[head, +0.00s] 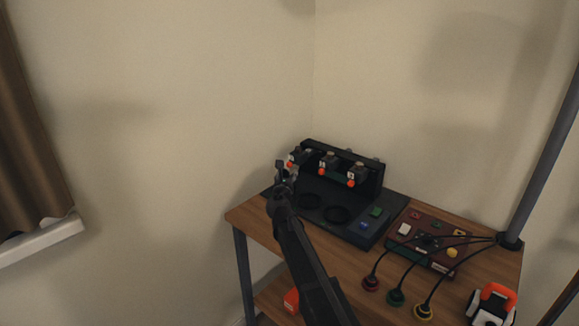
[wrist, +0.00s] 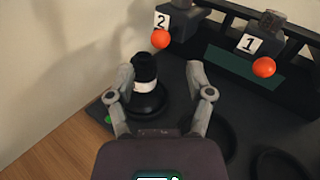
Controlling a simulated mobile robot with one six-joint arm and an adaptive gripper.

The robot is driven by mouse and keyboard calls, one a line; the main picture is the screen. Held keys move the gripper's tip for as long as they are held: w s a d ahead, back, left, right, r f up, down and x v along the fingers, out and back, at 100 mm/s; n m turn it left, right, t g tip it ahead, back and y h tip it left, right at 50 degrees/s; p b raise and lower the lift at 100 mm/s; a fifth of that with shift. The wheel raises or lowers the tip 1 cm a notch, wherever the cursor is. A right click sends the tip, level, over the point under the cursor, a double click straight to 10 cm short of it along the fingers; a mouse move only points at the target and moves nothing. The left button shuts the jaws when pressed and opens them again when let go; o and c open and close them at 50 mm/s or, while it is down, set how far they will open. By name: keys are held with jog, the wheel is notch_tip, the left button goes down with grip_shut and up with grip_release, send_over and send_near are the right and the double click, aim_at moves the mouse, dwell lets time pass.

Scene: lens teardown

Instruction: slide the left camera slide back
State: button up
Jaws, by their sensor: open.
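The left camera slide (head: 292,162) with its orange knob is at the left end of the black rack in the head view, partly hidden by my gripper (head: 285,168). In the wrist view the left slide (wrist: 182,20) carries a label "2" and an orange knob (wrist: 160,39) hanging below it. My gripper (wrist: 160,76) is open there, its two fingers spread, short of the knob. A black lens with a white band (wrist: 146,80) stands upright in the left round holder, seen between the fingers; I cannot tell whether they touch it.
The middle slide (head: 328,163) and right slide (head: 356,175) also have orange knobs. Two empty rings lie on the black base (head: 362,232). A dark red button panel (head: 408,248), cabled plugs and an orange-and-white object (head: 493,303) occupy the table's right side. The table's left edge is close.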

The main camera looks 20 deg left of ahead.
aim_at(289, 166)
jog(key=shift+x, duration=3.45)
grip_shut()
